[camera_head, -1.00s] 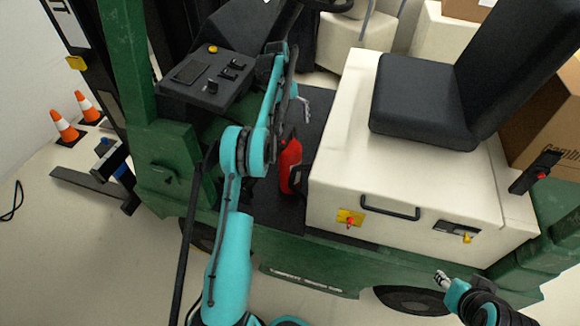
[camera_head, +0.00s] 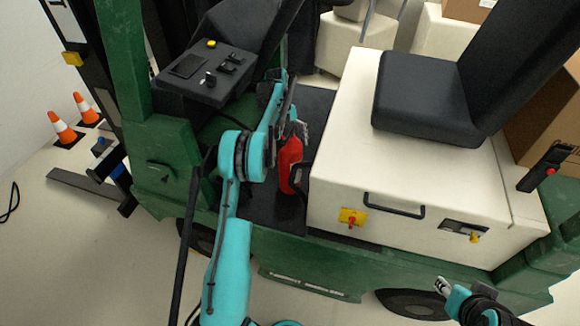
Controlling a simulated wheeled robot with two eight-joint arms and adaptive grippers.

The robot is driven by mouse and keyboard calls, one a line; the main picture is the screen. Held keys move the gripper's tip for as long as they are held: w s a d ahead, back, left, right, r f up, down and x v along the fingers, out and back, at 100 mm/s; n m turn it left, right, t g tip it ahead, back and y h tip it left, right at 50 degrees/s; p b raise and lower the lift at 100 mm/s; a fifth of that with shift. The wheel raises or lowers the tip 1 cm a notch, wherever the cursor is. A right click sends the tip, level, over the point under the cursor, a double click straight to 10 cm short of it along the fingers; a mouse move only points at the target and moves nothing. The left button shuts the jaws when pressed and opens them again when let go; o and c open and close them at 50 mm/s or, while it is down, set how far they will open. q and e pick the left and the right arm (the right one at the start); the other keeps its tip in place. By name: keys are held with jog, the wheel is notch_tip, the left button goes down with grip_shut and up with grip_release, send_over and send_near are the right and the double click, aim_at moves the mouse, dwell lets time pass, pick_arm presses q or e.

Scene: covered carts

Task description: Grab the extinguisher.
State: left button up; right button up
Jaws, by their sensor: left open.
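The red extinguisher (camera_head: 289,165) stands upright on the dark floor of the green forklift, between the control console and the cream seat box. My left arm reaches in over the forklift floor. Its gripper (camera_head: 298,130) is open at the top of the extinguisher, with grey fingers showing beside the extinguisher's upper end. I cannot tell whether the fingers touch it. Part of the extinguisher's left side and top is hidden by my left arm and gripper. My right gripper (camera_head: 442,286) is low at the right, in front of the forklift's side, away from the extinguisher; its finger opening is too small to judge.
The cream seat box (camera_head: 345,150) with a black seat (camera_head: 425,100) stands just right of the extinguisher. The control console (camera_head: 205,75) is at the left. Orange cones (camera_head: 62,128) stand at the far left. A cardboard box (camera_head: 545,115) is behind the seat.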

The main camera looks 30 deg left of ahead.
pick_arm(q)
jog(key=shift+c, duration=0.3)
jog(key=c, duration=1.5)
jog(key=shift+r, duration=0.1)
jog(key=c, duration=0.4)
jog(key=shift+r, duration=0.1)
